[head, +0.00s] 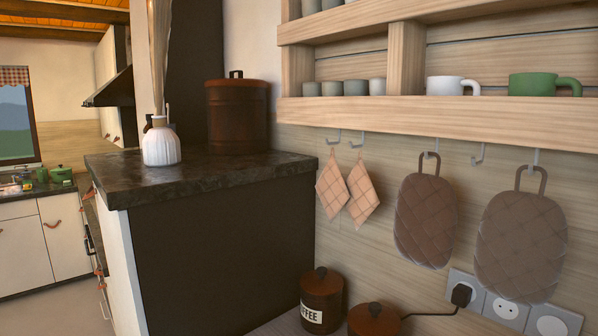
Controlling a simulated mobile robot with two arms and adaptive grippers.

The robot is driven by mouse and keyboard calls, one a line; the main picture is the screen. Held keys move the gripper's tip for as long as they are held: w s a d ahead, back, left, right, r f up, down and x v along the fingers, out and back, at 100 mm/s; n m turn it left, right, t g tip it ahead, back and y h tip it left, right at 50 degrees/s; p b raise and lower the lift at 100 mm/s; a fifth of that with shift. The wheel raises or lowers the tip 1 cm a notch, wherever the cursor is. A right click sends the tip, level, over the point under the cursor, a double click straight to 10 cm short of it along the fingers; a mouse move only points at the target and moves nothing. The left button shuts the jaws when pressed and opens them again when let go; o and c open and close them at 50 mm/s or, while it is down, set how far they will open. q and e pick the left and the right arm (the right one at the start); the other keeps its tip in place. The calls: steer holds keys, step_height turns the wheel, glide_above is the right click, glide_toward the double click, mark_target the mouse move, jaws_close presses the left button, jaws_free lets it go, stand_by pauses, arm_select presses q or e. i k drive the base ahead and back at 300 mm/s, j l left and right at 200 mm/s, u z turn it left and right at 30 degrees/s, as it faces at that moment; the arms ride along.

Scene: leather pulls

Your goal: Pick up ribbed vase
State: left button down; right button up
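A white ribbed vase (161,147) stands upright near the front left part of the dark stone counter top (225,172). Tall dried stems (159,55) rise out of its neck. A small dark shape shows at the vase's neck, too small to tell what it is. Neither of my grippers is in the head view.
A wooden wall shelf (430,112) with cups juts out at the right, with pot holders (424,220) hanging below. A coffee canister (321,300) stands low in front. The counter's front strip is clear.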

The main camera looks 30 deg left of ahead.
mark_target(161, 145)
steer(key=u, duration=1.75)
steer(key=i+j, duration=0.7)
